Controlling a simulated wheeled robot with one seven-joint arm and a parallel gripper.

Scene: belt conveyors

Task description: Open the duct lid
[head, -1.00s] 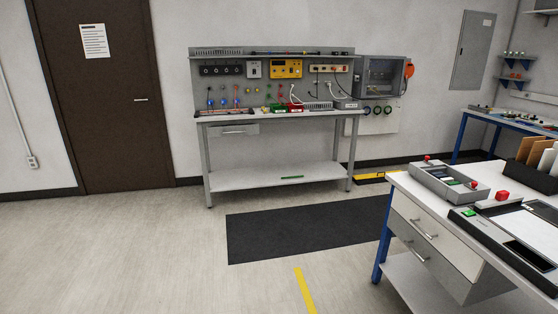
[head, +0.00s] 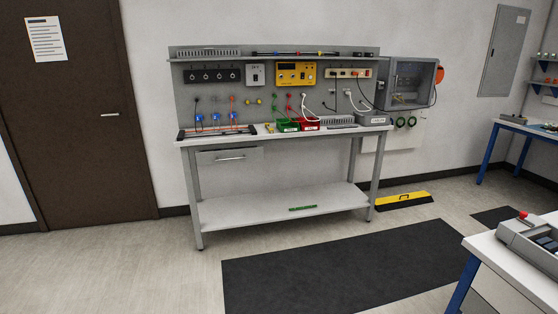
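No part is plainly marked as the duct. A low black floor piece with a yellow top (head: 403,198), shaped like a floor cable duct, lies on the floor to the right of the workbench. Its yellow top looks closed, with a small dark mark in its middle. A grey slotted strip (head: 209,52), like wiring duct, is at the upper left of the bench's back panel. A similar slotted grey piece (head: 338,121) lies on the bench top; I cannot tell whether either has a lid. My gripper is not in view.
The workbench (head: 275,205) stands against the wall, with a green bin (head: 288,126) and a red bin (head: 310,124) on top. A dark mat (head: 345,268) lies in front. A white-topped table (head: 490,243) juts in at lower right. Floor at left is clear.

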